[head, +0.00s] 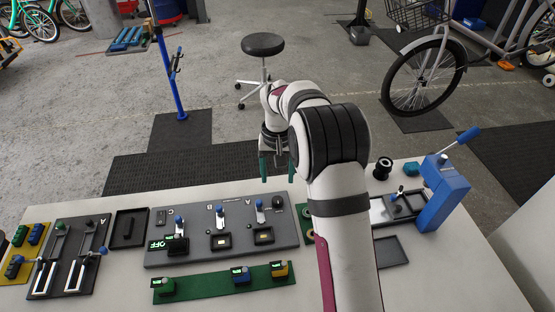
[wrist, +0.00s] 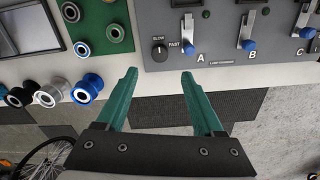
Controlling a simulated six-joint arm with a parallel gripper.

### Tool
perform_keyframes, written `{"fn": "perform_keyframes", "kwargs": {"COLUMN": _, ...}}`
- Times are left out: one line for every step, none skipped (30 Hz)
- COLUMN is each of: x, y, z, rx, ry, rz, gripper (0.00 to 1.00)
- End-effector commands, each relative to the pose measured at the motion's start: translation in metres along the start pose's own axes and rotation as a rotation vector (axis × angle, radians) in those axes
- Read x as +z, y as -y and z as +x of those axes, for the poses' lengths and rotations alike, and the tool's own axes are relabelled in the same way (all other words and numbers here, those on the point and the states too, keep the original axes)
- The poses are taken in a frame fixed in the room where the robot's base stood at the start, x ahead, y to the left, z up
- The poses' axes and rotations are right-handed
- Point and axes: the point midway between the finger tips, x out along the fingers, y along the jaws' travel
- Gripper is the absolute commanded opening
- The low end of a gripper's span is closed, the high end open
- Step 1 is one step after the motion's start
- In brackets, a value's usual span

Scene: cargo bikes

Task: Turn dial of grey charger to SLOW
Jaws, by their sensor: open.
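The grey charger panel (head: 220,240) lies on the table, with blue-tipped levers marked A, B and C in the wrist view. Its dial (wrist: 159,52) is a small black knob near the end beside lever A, with SLOW printed above it and FAST to its upper right. The dial shows as a dark round shape in the head view (head: 280,202). My gripper (wrist: 159,74) has two green fingers, open and empty, with the tips just short of the dial on either side. It also shows in the head view (head: 277,167), beyond the panel.
The lever (wrist: 188,45) of A is close to the right fingertip. A blue lever box (head: 443,195) stands at the table's right.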

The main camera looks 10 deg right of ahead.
Motion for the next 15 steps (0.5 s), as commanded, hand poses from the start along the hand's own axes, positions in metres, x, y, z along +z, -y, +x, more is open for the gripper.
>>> {"fn": "perform_keyframes", "kwargs": {"x": -0.001, "y": 0.000, "z": -0.015, "rx": 0.000, "ry": -0.005, "rz": -0.001, "gripper": 0.69}}
{"fn": "perform_keyframes", "kwargs": {"x": -0.001, "y": 0.000, "z": -0.023, "rx": -0.001, "ry": -0.005, "rz": 0.000, "gripper": 0.69}}
{"fn": "perform_keyframes", "kwargs": {"x": -0.001, "y": 0.000, "z": -0.032, "rx": -0.001, "ry": -0.004, "rz": 0.000, "gripper": 0.69}}
{"fn": "perform_keyframes", "kwargs": {"x": -0.001, "y": 0.000, "z": -0.039, "rx": 0.000, "ry": -0.003, "rz": -0.001, "gripper": 0.69}}
{"fn": "perform_keyframes", "kwargs": {"x": -0.001, "y": 0.000, "z": -0.044, "rx": 0.000, "ry": -0.004, "rz": -0.001, "gripper": 0.69}}
{"fn": "perform_keyframes", "kwargs": {"x": -0.001, "y": 0.000, "z": -0.051, "rx": 0.000, "ry": -0.003, "rz": 0.000, "gripper": 0.69}}
{"fn": "perform_keyframes", "kwargs": {"x": -0.001, "y": 0.000, "z": -0.055, "rx": 0.000, "ry": -0.002, "rz": 0.000, "gripper": 0.69}}
{"fn": "perform_keyframes", "kwargs": {"x": 0.000, "y": 0.000, "z": -0.058, "rx": 0.000, "ry": -0.002, "rz": -0.001, "gripper": 0.69}}
{"fn": "perform_keyframes", "kwargs": {"x": 0.000, "y": 0.000, "z": -0.060, "rx": 0.001, "ry": -0.001, "rz": -0.001, "gripper": 0.69}}
{"fn": "perform_keyframes", "kwargs": {"x": 0.000, "y": 0.000, "z": -0.062, "rx": 0.001, "ry": 0.000, "rz": -0.001, "gripper": 0.69}}
{"fn": "perform_keyframes", "kwargs": {"x": 0.000, "y": 0.000, "z": -0.063, "rx": 0.001, "ry": 0.001, "rz": -0.001, "gripper": 0.69}}
{"fn": "perform_keyframes", "kwargs": {"x": 0.000, "y": 0.000, "z": -0.063, "rx": 0.001, "ry": 0.001, "rz": -0.001, "gripper": 0.69}}
{"fn": "perform_keyframes", "kwargs": {"x": 0.000, "y": 0.000, "z": -0.064, "rx": 0.001, "ry": 0.001, "rz": -0.001, "gripper": 0.69}}
{"fn": "perform_keyframes", "kwargs": {"x": 0.000, "y": 0.000, "z": -0.064, "rx": 0.001, "ry": 0.001, "rz": -0.001, "gripper": 0.69}}
{"fn": "perform_keyframes", "kwargs": {"x": 0.000, "y": 0.000, "z": -0.063, "rx": 0.001, "ry": 0.001, "rz": -0.001, "gripper": 0.69}}
